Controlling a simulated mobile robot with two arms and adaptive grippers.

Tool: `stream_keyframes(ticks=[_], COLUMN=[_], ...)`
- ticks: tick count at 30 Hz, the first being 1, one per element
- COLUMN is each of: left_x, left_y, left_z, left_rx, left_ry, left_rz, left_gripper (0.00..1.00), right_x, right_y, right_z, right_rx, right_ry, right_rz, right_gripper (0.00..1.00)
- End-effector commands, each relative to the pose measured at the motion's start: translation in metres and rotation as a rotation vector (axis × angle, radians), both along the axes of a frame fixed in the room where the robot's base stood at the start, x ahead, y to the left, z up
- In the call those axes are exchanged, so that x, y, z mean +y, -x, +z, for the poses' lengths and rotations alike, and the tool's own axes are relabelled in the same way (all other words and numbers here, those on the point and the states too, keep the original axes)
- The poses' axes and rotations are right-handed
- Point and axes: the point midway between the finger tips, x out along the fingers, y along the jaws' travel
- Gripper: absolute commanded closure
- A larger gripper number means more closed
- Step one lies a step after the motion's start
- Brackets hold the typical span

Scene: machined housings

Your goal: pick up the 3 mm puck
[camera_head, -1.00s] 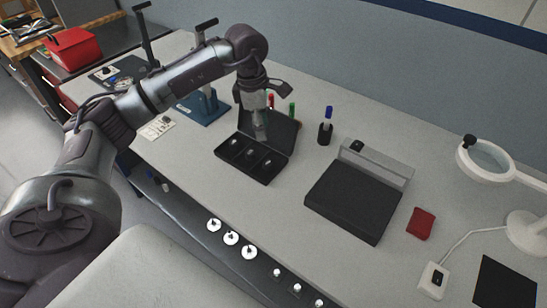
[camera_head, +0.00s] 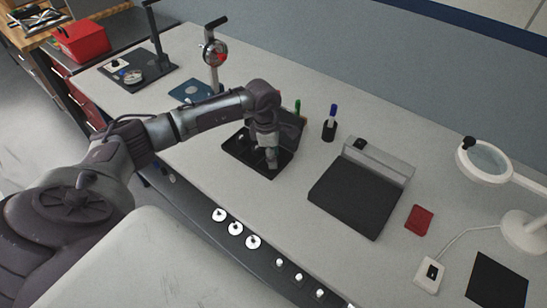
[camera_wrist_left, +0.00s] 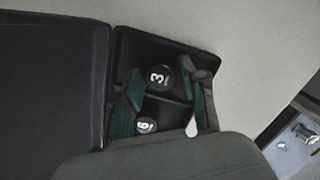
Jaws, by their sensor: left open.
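The 3 mm puck (camera_wrist_left: 158,77) is a small dark disc with a white 3, lying in a compartment of the open black case (camera_wrist_left: 122,45). A puck marked 6 (camera_wrist_left: 146,124) lies in the neighbouring compartment. My left gripper (camera_wrist_left: 162,72) is open, its green-padded fingers on either side of the 3 mm puck, with gaps showing on both sides; the exact height is hard to tell. In the head view, the left gripper (camera_head: 271,163) is low over the right part of the case (camera_head: 240,157) and hides the puck. My right gripper is not in view.
A dial gauge stand (camera_head: 214,75) is at the back left. White knobs (camera_head: 236,229) line the table's front edge.

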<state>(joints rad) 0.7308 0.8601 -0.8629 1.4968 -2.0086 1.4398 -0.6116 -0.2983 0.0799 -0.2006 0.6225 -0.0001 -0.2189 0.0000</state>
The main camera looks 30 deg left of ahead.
Motion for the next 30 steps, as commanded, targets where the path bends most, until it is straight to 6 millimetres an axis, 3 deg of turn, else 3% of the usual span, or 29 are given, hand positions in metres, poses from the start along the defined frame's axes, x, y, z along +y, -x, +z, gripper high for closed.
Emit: stream_keyframes(ticks=[5,12,23,30], left_x=[0.000,0.000,0.000,0.001], left_y=[0.000,0.000,-0.001,-0.002], left_z=[0.000,0.000,0.003,0.028], left_rx=[0.000,0.000,-0.001,-0.005], left_ry=[0.000,0.000,0.000,-0.001], left_rz=[0.000,0.000,0.000,0.001], left_gripper=[0.61,1.00,1.00,1.00], right_x=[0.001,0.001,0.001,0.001], right_y=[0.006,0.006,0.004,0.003], right_z=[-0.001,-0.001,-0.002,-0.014], right_rx=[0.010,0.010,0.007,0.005], right_ry=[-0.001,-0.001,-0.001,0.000], right_rz=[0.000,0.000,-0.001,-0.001], right_gripper=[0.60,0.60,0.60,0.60])
